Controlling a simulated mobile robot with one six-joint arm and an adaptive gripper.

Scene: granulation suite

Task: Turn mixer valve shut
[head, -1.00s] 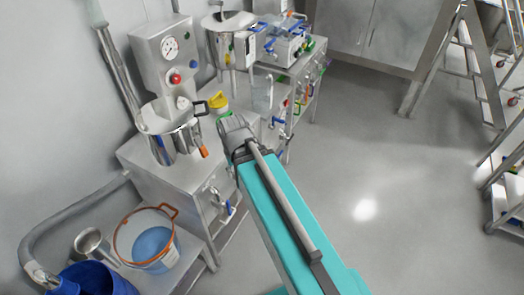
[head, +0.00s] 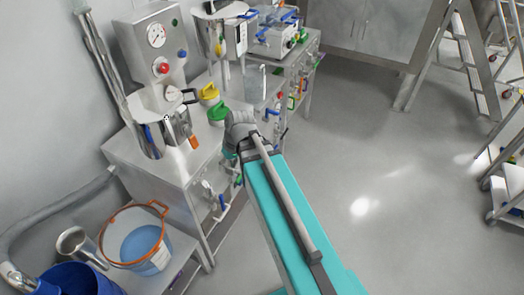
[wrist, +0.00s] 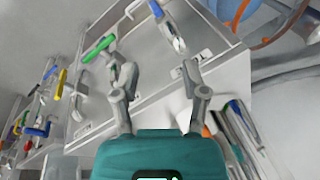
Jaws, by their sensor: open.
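My gripper (wrist: 160,72) is open and empty in the wrist view, with its two grey fingers spread apart. Beyond them is the steel cabinet front with small valves. A green-handled valve (wrist: 98,48) is at upper left and a blue-handled valve (wrist: 170,30) at upper middle, both apart from the fingers. In the head view, a blue-handled valve (head: 221,202) shows on the cabinet front, below my arm's end. My fingers are hidden there behind my arm. Labels are too small to read, so I cannot tell which valve is the mixer's.
A steel pot (head: 150,135) and a gauge panel (head: 157,55) stand on the cabinet top. A clear bucket with an orange rim (head: 135,240) is at lower left. A ladder (head: 440,60) stands at right. The floor (head: 370,160) between is clear.

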